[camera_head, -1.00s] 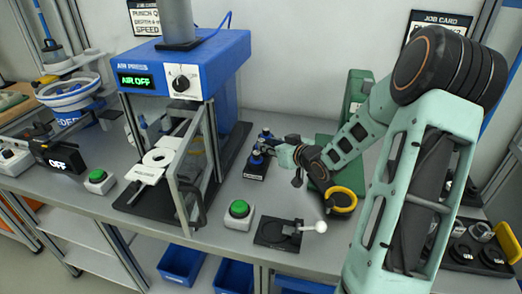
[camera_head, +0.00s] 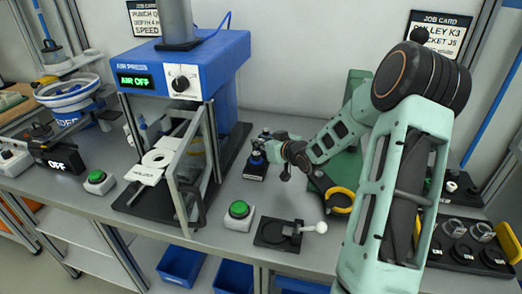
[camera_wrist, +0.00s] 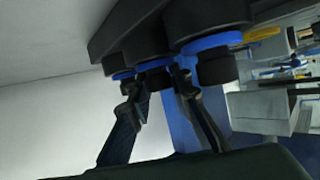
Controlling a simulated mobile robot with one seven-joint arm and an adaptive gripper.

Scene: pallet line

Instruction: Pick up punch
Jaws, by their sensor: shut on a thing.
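My gripper (camera_head: 264,150) is at a small dark stand (camera_head: 254,176) on the bench, right of the press. The wrist view shows black punches with blue rings in a row. The fingers (camera_wrist: 158,92) are shut on the middle punch (camera_wrist: 152,72), with a larger blue-ringed punch (camera_wrist: 215,52) close on the right. The held punch is still close to the others. In the head view my gripper hides most of the punches.
The blue air press (camera_head: 185,62) reads AIR OFF, and its clear guard frame (camera_head: 188,165) stands just left of the stand. A green button box (camera_head: 238,216) and a black fixture with a white-knobbed lever (camera_head: 285,235) are in front. A yellow ring (camera_head: 340,199) lies to the right.

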